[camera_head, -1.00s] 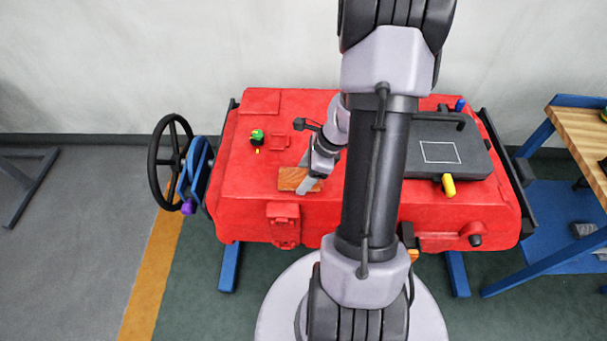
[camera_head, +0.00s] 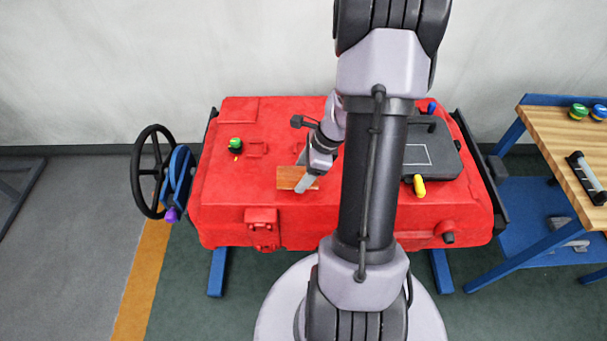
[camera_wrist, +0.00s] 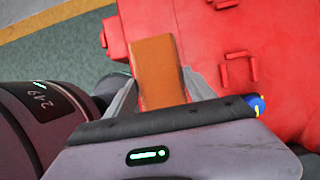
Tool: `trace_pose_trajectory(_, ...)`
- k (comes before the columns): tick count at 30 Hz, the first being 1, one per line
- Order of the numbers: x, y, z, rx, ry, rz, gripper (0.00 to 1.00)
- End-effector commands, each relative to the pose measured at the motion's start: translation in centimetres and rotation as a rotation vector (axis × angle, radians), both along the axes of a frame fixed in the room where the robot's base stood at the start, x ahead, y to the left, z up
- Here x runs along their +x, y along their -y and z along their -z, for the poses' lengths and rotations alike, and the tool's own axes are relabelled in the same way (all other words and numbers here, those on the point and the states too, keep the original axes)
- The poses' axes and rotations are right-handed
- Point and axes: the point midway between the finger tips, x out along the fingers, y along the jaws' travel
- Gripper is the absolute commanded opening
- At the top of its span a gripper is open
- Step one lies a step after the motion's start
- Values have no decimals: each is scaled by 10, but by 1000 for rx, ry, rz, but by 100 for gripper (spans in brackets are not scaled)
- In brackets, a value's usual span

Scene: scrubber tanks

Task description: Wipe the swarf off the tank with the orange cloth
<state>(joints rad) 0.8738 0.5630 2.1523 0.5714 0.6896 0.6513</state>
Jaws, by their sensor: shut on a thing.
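The red tank (camera_head: 225,205) fills the middle of the body camera view, and part of its red surface (camera_wrist: 285,50) shows on the right of the wrist view. My gripper (camera_head: 305,176) is over the front middle of the tank top. It is shut on the orange cloth (camera_head: 289,177), which looks like a flat, block-shaped piece. In the wrist view the cloth (camera_wrist: 154,60) sticks out between the fingers of my gripper (camera_wrist: 158,88). I cannot tell whether the cloth touches the tank. I cannot make out any swarf; my arm hides part of the tank top.
A green knob (camera_head: 235,144) stands on the tank's left. A black handwheel (camera_head: 150,172) is at the left end. A dark plate (camera_head: 440,160) and a yellow handle (camera_head: 419,186) are on the right. A wooden-topped bench (camera_head: 560,135) stands far right.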

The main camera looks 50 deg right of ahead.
Motion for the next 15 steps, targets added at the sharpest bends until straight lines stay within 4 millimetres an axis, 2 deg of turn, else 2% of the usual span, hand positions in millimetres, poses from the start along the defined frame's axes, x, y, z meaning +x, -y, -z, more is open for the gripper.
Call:
trace_pose_trajectory(3,2,0,-15,0,0,-3,12)
trace_pose_trajectory(15,6,0,-46,0,0,-12,12)
